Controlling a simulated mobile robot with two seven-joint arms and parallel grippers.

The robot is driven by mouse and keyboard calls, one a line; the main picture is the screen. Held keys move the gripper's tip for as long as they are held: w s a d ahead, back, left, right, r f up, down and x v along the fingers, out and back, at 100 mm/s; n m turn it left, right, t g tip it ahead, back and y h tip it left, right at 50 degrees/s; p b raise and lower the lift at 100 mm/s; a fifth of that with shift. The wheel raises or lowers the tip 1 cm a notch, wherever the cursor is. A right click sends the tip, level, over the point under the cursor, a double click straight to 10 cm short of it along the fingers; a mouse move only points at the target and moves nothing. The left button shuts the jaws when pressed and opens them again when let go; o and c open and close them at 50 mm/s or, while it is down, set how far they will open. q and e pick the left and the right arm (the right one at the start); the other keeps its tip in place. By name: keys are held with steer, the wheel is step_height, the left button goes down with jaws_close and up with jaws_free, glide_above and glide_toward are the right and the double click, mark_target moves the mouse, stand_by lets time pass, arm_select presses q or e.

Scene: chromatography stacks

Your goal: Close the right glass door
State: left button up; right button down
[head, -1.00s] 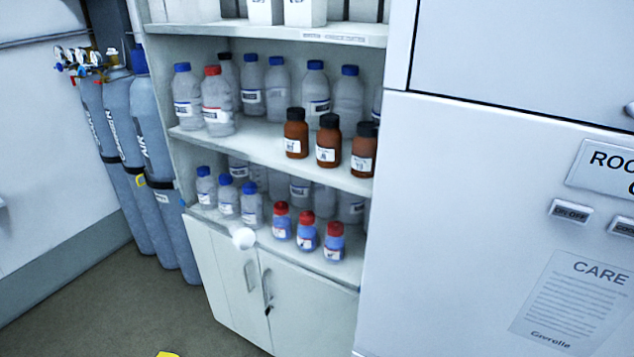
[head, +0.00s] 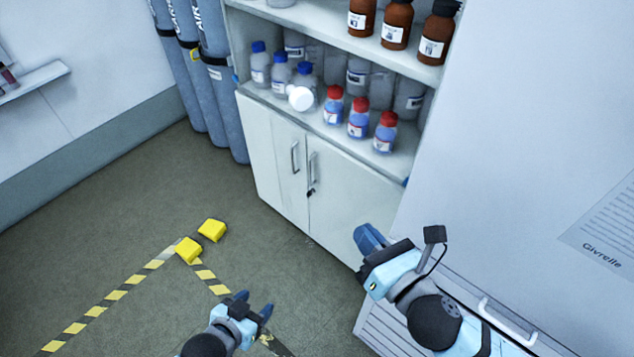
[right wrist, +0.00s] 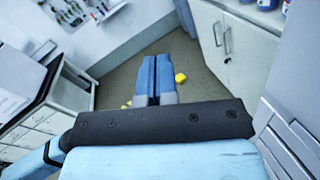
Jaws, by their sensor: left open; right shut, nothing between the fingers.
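I cannot make out a glass door in either view. The white shelf cabinet (head: 352,203) has an open-looking upper part with bottles and two solid lower doors, which look shut. My right gripper (head: 370,239) is in front of the cabinet's lower right side, with its blue fingers together and empty. Its closed fingers also show in the right wrist view (right wrist: 154,78), over the floor. My left gripper (head: 254,304) is low in the head view, open and empty above the floor, apart from the cabinet.
Grey gas cylinders (head: 212,85) stand left of the cabinet. A large white unit (head: 520,150) stands at its right. Bottles with red caps (head: 358,118) and a white round object (head: 300,98) are near the shelf's front edge. Two yellow blocks (head: 212,230) lie on the floor by striped tape.

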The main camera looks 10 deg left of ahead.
steer(key=n, duration=0.3)
steer(key=p, duration=0.3)
glide_toward(309, 174)
steer(key=shift+y, duration=0.4)
steer(key=x, duration=0.7)
steer(key=shift+w+d+f, duration=0.1)
steer(key=shift+d+f, duration=0.1)
steer(key=shift+w+a, duration=0.2)
steer(key=shift+w, duration=0.05)
steer(key=shift+a+f, duration=0.1)
